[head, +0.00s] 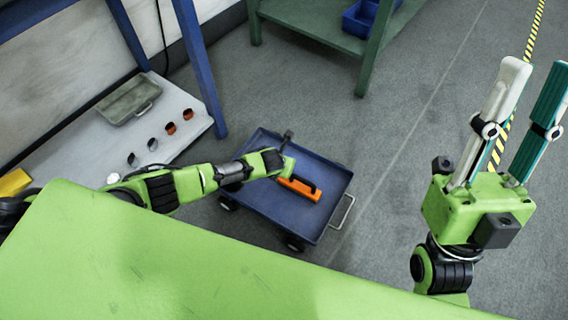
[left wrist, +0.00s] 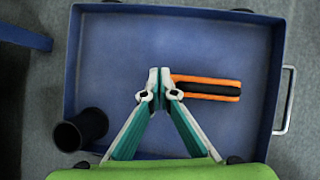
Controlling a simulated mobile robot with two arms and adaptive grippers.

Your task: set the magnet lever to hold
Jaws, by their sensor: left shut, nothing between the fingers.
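An orange tool with a black grip, apparently the magnet (head: 307,193), lies in the blue tray of a cart (head: 335,176). It also shows in the left wrist view (left wrist: 222,81), just right of my fingertips. I cannot make out its lever or its setting. My left gripper (left wrist: 160,78) is shut and empty over the tray, its tips close beside the magnet's left end; contact cannot be told. In the head view my left arm's end covers part of the tray and hides its fingers. My right gripper (head: 537,72) is raised at the right, fingers wide apart and empty.
The cart has a metal handle (head: 343,212) on its right side. A pale shelf (head: 185,133) at left carries a grey tray (head: 130,98) and several small round parts. A green table (head: 318,30) with blue bins (head: 360,18) stands behind. Grey floor is clear right of the cart.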

